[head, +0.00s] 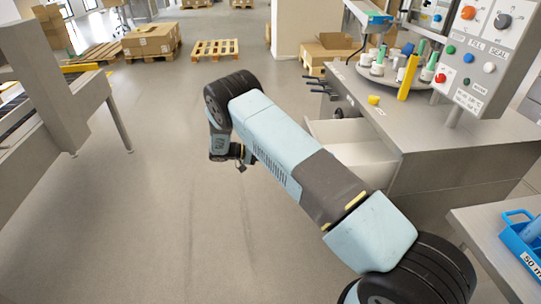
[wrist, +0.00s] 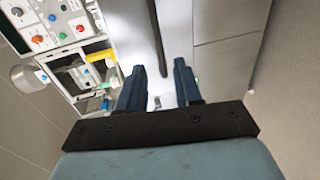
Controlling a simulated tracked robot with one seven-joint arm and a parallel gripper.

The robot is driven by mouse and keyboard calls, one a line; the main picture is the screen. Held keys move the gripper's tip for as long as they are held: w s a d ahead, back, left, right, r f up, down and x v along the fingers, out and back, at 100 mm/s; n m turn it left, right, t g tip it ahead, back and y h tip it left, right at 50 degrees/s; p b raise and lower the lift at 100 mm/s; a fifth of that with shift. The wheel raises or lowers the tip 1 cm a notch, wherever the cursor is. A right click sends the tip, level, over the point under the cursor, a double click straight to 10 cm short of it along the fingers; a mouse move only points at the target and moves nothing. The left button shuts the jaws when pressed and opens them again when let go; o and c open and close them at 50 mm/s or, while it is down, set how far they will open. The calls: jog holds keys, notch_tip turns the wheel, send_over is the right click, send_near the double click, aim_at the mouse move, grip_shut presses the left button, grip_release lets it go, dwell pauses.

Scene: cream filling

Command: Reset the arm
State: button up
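My arm crosses the middle of the head view, from the lower right up to a bent joint at the upper middle, and its end hangs down over the floor. In the head view my gripper is mostly hidden behind the arm links. In the wrist view my gripper (wrist: 160,88) shows two dark blue fingers standing apart with a clear gap between them. Nothing is held between the fingers.
A steel filling machine (head: 440,115) with a button panel (head: 477,55) and an open drawer (head: 350,140) stands right of the arm. A blue tray (head: 522,247) sits at lower right. A conveyor frame (head: 60,90) stands left. Pallets (head: 214,48) lie behind. The floor (head: 150,210) at left is clear.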

jog(key=s+d+r+g+y, duration=0.1)
jog(key=s+d+r+y, duration=0.3)
jog(key=r, duration=0.7)
jog(key=s+d+r+m+y, duration=0.15)
jog(key=s+d+r, duration=0.35)
jog(key=r, duration=0.6)
jog(key=s+d+r+g+y, duration=0.1)
jog(key=s+d+r+y, duration=0.35)
jog(key=r, duration=0.65)
jog(key=s+d+r+t+y, duration=0.25)
jog(key=s+d+r, duration=0.25)
jog(key=s+r, duration=0.6)
jog(key=s+t+y, duration=0.3)
jog(key=s+t, duration=0.1)
jog(key=s, duration=1.5)
jog(key=shift+d+n, duration=0.2)
jog(key=shift+n, duration=0.15)
